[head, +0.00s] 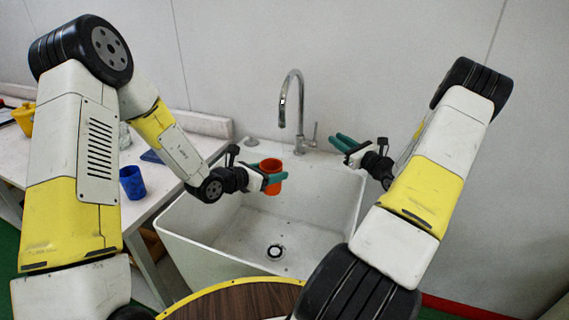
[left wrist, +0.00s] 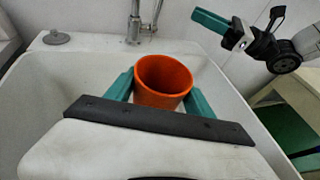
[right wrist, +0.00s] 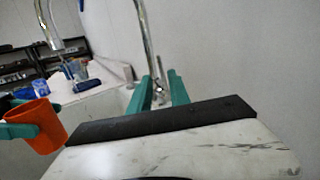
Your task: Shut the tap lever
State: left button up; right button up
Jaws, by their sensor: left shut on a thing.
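The chrome tap (head: 291,98) rises behind the white sink (head: 210,255), with its lever (head: 315,132) on the right of its base. In the right wrist view the tap column (right wrist: 145,45) stands beyond my right gripper (right wrist: 158,92). That gripper is open, with its green fingers apart and the tap's lever area (right wrist: 160,88) seen between them. Contact with the lever cannot be told. My left gripper (head: 271,180) is shut on an orange cup (head: 271,166), upright above the basin. The cup (left wrist: 163,80) shows between both fingers in the left wrist view.
A white table (head: 90,160) stands left of the sink, with a blue cup (head: 132,182) and a yellow container (head: 23,118) on it. A round wooden top (head: 235,302) is in front. The wall is close behind the tap.

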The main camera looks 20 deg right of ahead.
jog(key=c, duration=0.3)
jog(key=m, duration=0.1)
jog(key=s+m, duration=0.1)
jog(key=m, duration=0.2)
jog(key=shift+s+a+f, duration=0.2)
jog(key=shift+a+f, duration=0.05)
grip_shut()
jog(key=s+a+m, duration=0.2)
jog(key=s+m, duration=0.2)
jog(key=m, duration=0.9)
jog(key=w+d+f+x, duration=0.1)
jog(key=d+x, duration=0.1)
jog(key=x, duration=1)
jog(key=shift+w+d+r, duration=0.2)
jog(key=shift+w+r, duration=0.05)
jog(key=shift+r, duration=0.05)
